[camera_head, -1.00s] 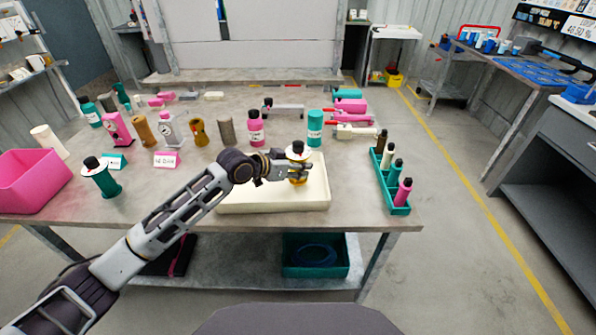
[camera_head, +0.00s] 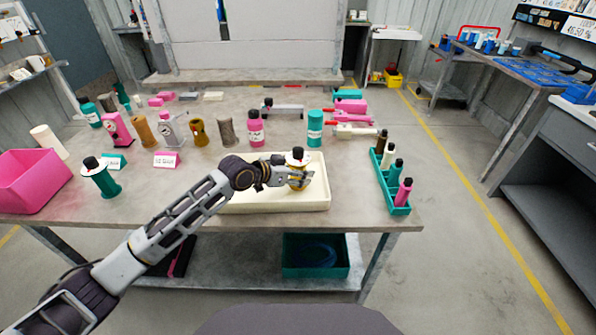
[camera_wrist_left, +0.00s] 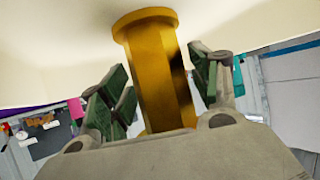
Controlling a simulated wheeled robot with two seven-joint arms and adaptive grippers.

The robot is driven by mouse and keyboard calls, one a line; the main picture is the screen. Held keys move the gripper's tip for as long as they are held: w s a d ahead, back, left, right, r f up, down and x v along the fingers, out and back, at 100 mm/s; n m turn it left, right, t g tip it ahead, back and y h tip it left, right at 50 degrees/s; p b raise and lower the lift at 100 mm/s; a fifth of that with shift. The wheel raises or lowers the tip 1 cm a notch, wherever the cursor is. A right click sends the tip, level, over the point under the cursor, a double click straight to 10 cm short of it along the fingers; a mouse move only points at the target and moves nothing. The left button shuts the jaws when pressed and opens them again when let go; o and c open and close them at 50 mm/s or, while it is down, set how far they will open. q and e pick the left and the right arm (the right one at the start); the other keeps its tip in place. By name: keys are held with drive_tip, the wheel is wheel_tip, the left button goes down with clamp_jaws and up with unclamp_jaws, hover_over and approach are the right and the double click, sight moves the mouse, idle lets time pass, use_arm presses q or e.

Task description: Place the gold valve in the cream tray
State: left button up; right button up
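The gold valve (camera_head: 298,184) has a white disc and black knob on top. It stands upright inside the cream tray (camera_head: 262,207), toward its right part. In the left wrist view the valve's gold body (camera_wrist_left: 155,75) and round flange show against a cream surface. My left gripper (camera_head: 305,177) is around the valve. In the wrist view its two green-padded fingers (camera_wrist_left: 160,90) stand on either side of the body, with small gaps visible, so it looks open. Whether the flange fully touches the tray floor is hard to see. My right gripper is not in view.
A teal rack (camera_head: 400,208) with several bottles stands right of the tray. A pink bin (camera_head: 30,180) and a teal valve (camera_head: 101,180) are at the left. Bottles and other valves line the table behind the tray. The tray's left part is covered by my arm.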

use_arm(q)
drive_tip(key=shift+r, duration=0.2)
drive_tip(key=shift+s+a+r, duration=0.2)
drive_tip(key=shift+s+a, duration=0.1)
drive_tip(key=shift+a, duration=0.05)
drive_tip(key=v, duration=0.5)
drive_tip(key=shift+p, duration=0.4)
drive_tip(key=v, duration=0.6)
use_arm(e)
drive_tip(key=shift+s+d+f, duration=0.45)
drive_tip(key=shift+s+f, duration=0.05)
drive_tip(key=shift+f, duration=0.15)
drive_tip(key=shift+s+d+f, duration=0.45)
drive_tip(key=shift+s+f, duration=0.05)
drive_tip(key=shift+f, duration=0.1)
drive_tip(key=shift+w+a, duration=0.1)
